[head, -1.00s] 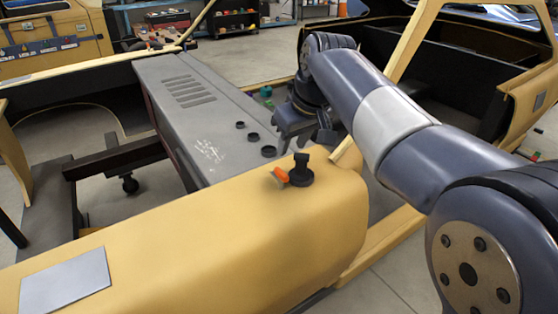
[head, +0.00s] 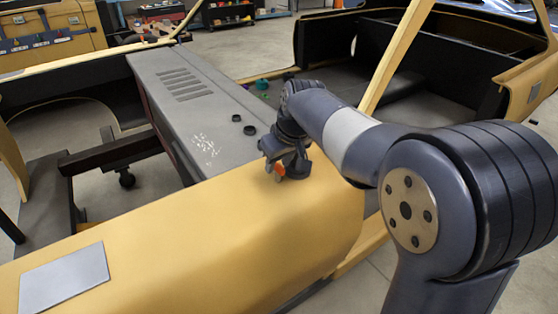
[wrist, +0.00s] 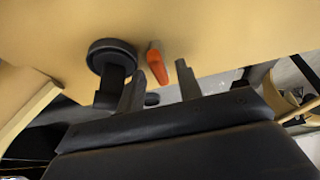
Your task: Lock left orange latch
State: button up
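The orange latch (head: 278,169) sits on the yellow body panel (head: 220,220), beside a black round-based post (head: 297,168). In the head view my gripper (head: 278,155) is right at the latch and partly hides it and the post. In the wrist view the orange latch (wrist: 157,66) lies between the tips of my two open fingers (wrist: 158,80), nearer the left one. The black post (wrist: 111,60) stands just left of the left finger. I cannot tell whether a finger touches the latch.
A grey panel with slots (head: 185,85) and small black caps (head: 249,130) lies behind the yellow panel. A grey plate (head: 62,279) lies on its left end. A yellow pillar (head: 398,55) rises behind my arm.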

grip_shut()
jog(key=shift+m, duration=0.4)
jog(key=m+h, duration=0.1)
jog(key=m, duration=0.2)
jog(key=shift+a+t+p, duration=0.15)
jog(key=shift+t+p, duration=0.15)
jog(key=shift+p, duration=0.1)
jog(key=m+h, duration=0.1)
jog(key=m, duration=0.1)
jog(key=shift+m+h, duration=0.3)
jog(key=shift+m, duration=0.1)
jog(key=m+h, duration=0.1)
jog(key=m, duration=0.1)
jog(key=m+h, duration=0.1)
jog(key=m, duration=0.2)
jog(key=shift+a, duration=0.2)
jog(key=m+g, duration=0.1)
jog(key=m, duration=0.2)
jog(key=m+g+h+p, duration=0.1)
jog(key=m, duration=0.2)
jog(key=shift+w+a+m+h, duration=0.1)
jog(key=shift+m+h, duration=0.2)
jog(key=shift+m, duration=0.1)
jog(key=shift+o, duration=0.3)
grip_release()
